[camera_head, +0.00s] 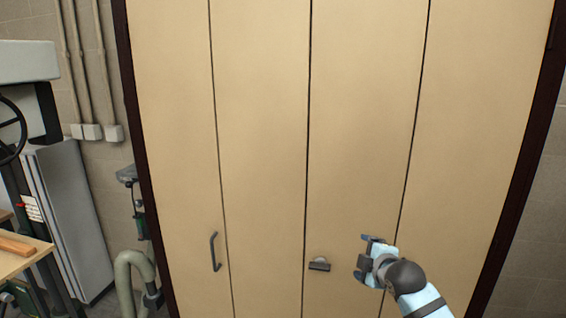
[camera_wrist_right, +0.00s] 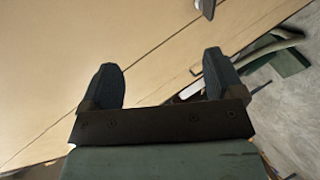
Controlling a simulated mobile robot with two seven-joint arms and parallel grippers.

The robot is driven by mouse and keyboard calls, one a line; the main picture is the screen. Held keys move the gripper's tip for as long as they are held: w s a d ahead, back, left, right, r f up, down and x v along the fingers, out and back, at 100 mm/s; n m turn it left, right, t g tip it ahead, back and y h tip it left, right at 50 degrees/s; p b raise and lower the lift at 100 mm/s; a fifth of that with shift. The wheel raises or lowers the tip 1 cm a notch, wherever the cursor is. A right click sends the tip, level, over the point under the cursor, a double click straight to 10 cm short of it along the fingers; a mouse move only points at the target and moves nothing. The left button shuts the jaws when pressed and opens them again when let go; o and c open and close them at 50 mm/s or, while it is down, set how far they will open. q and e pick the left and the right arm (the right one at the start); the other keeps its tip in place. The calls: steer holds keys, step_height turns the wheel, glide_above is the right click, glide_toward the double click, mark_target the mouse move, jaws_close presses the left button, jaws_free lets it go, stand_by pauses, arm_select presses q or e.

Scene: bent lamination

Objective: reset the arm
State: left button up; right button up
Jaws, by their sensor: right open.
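My right gripper (camera_head: 364,258) is raised in front of the tan cabinet doors (camera_head: 262,130), at the lower right of the head view, with its arm coming in from the bottom right. In the right wrist view its two dark fingers (camera_wrist_right: 165,85) stand wide apart with nothing between them. The tan door surface shows beyond the fingers. A small dark latch (camera_head: 319,265) on a door panel is to the left of the gripper, apart from it. My left gripper is not in view.
A dark vertical handle (camera_head: 214,252) is on the left part of the doors. A pale hose (camera_head: 135,268) stands left of the cabinet. A machine with a handwheel (camera_head: 12,130) and a wooden bench top (camera_head: 20,258) are at the far left.

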steer(key=s+a+f+m+g, duration=0.15)
steer(key=s+f+m, duration=0.85)
steer(key=s+f, duration=1.45)
steer(key=s+f+m, duration=0.3)
steer(key=s+m, duration=0.1)
steer(key=s, duration=1)
steer(key=shift+d+f+g, duration=0.35)
steer(key=shift+d, duration=0.1)
